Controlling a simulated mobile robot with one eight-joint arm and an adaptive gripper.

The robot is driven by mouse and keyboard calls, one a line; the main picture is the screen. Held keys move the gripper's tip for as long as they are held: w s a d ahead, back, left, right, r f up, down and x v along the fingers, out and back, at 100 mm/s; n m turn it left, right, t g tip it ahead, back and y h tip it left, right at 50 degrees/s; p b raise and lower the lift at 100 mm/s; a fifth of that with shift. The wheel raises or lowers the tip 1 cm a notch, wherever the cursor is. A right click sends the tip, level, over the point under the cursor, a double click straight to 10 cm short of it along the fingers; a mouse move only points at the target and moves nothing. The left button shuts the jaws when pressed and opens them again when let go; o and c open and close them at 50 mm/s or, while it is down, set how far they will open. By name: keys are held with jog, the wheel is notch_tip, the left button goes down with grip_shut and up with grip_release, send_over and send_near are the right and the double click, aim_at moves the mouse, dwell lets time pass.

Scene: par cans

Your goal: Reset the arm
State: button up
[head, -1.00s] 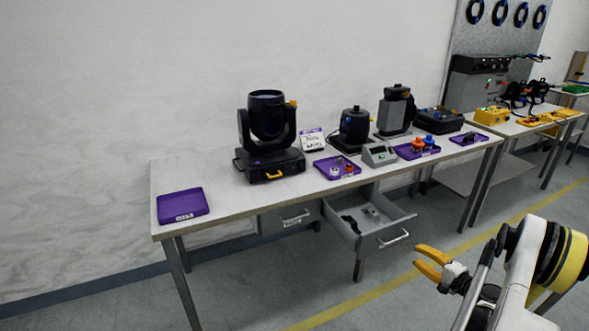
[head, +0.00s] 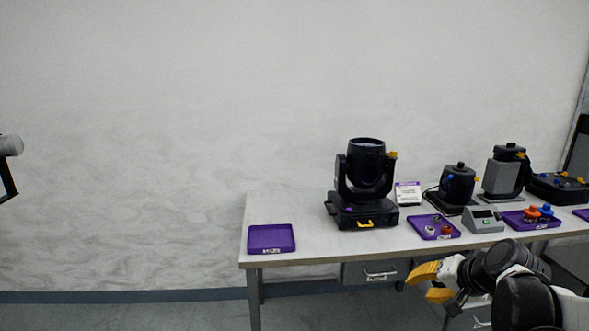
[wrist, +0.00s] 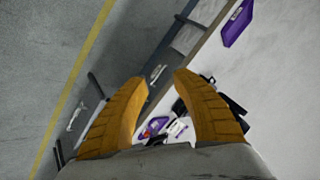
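My gripper (head: 432,281) is at the lower right of the head view, in front of the table's front edge, with my arm folded behind it. In the wrist view its two yellow fingers (wrist: 160,85) stand apart with a gap between them, and nothing is held. The wrist view looks past the fingers at the table and floor, tilted on its side.
A table (head: 300,210) carries an empty purple tray (head: 271,238), a black moving-head light (head: 362,190), a parts tray (head: 433,228), a grey meter box (head: 482,220) and several other units. A closed drawer (head: 376,271) sits below.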

jog(key=s+a+n+h, duration=0.1)
jog(key=s+a+n, duration=0.2)
jog(key=s+a, duration=0.3)
jog(key=s+a+r+n+h, duration=0.1)
jog(key=s+a+n, duration=0.3)
jog(key=s, duration=0.9)
jog(key=shift+a+r+g, duration=0.3)
jog(key=shift+a+g, duration=0.1)
jog(key=shift+a, duration=0.65)
dwell(1.7)
